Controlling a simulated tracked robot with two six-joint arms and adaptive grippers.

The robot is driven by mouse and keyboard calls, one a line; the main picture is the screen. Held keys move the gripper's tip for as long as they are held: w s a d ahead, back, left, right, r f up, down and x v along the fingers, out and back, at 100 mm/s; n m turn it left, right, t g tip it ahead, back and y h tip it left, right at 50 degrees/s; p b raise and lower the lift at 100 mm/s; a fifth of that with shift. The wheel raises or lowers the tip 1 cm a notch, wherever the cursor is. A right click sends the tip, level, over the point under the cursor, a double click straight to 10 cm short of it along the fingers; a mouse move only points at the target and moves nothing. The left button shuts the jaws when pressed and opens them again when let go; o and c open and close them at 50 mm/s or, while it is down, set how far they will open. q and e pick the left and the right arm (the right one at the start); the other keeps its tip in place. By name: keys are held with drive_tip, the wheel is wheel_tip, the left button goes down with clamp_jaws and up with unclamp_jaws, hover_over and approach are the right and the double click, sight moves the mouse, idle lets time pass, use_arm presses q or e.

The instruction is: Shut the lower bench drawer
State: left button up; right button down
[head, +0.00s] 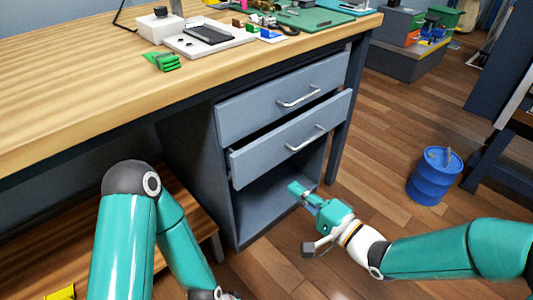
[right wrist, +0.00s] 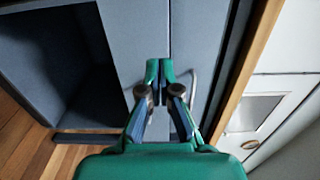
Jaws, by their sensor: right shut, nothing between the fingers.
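The lower bench drawer (head: 290,138) is a blue-grey front with a silver bar handle (head: 306,139). It stands out a little from the cabinet, with a dark gap along its top. My right gripper (head: 296,188) is shut and empty, below and in front of this drawer in the head view. In the right wrist view its fingertips (right wrist: 160,68) overlap the lower drawer's front (right wrist: 132,35); I cannot tell whether they touch it. The left arm's teal links show at the lower left, but its gripper is out of view.
The upper drawer (head: 280,98) sits above, under the wooden bench top (head: 110,80). An open compartment (head: 265,205) lies below the lower drawer. A blue drum (head: 434,178) stands on the floor at right. The wood floor (head: 380,190) between is clear.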

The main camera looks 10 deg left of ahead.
sight(251, 152)
drive_tip(key=b+x, duration=0.4)
drive_tip(key=x, duration=0.9)
drive_tip(key=shift+w+d, duration=0.1)
drive_tip(key=shift+w, duration=0.05)
drive_tip(key=shift+w+a, duration=0.35)
drive_tip(key=shift+a, duration=0.2)
use_arm(q)
drive_tip(key=f, duration=0.4)
drive_tip(key=shift+w+a+f, duration=0.15)
drive_tip(key=shift+a+f, duration=0.05)
drive_tip(key=shift+f, duration=0.1)
use_arm(e)
drive_tip(key=shift+r, duration=0.1)
